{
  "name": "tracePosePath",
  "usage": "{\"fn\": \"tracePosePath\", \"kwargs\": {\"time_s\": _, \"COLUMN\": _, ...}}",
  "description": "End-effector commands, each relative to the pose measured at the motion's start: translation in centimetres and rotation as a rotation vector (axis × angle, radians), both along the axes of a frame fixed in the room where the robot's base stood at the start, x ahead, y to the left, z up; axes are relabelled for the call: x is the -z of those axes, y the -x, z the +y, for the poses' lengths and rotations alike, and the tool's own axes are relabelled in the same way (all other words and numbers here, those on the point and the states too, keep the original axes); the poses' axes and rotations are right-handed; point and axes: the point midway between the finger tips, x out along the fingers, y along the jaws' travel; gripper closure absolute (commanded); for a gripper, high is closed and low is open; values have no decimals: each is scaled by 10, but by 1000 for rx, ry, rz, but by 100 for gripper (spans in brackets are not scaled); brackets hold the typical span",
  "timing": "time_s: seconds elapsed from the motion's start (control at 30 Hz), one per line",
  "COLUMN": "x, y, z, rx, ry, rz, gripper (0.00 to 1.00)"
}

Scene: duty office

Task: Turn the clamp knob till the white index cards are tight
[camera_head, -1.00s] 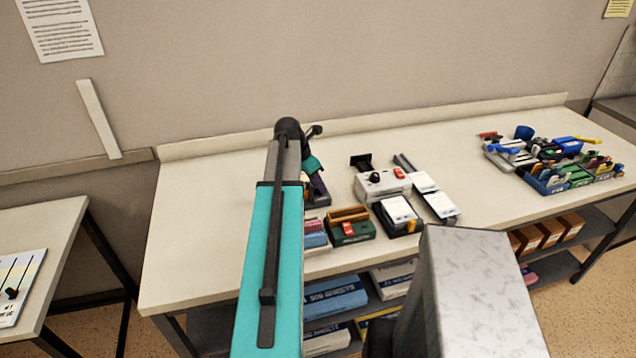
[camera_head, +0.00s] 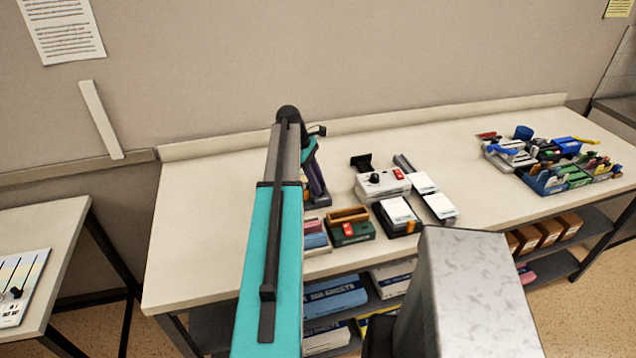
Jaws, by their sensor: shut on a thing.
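My gripper (camera_head: 316,181) is partly in view behind my teal and grey arm, low over the left half of the long table. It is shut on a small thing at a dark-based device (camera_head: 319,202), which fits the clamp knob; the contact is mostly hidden. White cards or pads lie to the right: one on a black holder (camera_head: 397,210), and two more (camera_head: 422,182) (camera_head: 440,206) on a long grey strip. I cannot tell from here whether any cards sit in the clamp or how tight they are.
Right of my gripper stand a white box with a black knob (camera_head: 382,187) and a green tray with a brown top (camera_head: 351,232). Farther right are trays of coloured stationery (camera_head: 570,178). The table's left end (camera_head: 205,210) is bare. Shelves below hold boxes (camera_head: 334,297).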

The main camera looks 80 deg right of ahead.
Motion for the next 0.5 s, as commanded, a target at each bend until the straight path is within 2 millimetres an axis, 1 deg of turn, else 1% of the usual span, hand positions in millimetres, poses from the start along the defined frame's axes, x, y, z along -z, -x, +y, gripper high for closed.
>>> {"fn": "tracePosePath", "kwargs": {"time_s": 0.03, "x": 0, "y": -1, "z": -2, "rx": 32, "ry": 0, "rz": -2, "gripper": 99}}
{"fn": "tracePosePath", "kwargs": {"time_s": 0.2, "x": 0, "y": -1, "z": -3, "rx": 125, "ry": 0, "rz": -2, "gripper": 99}}
{"fn": "tracePosePath", "kwargs": {"time_s": 0.5, "x": 0, "y": -1, "z": -2, "rx": 190, "ry": 0, "rz": -4, "gripper": 99}}
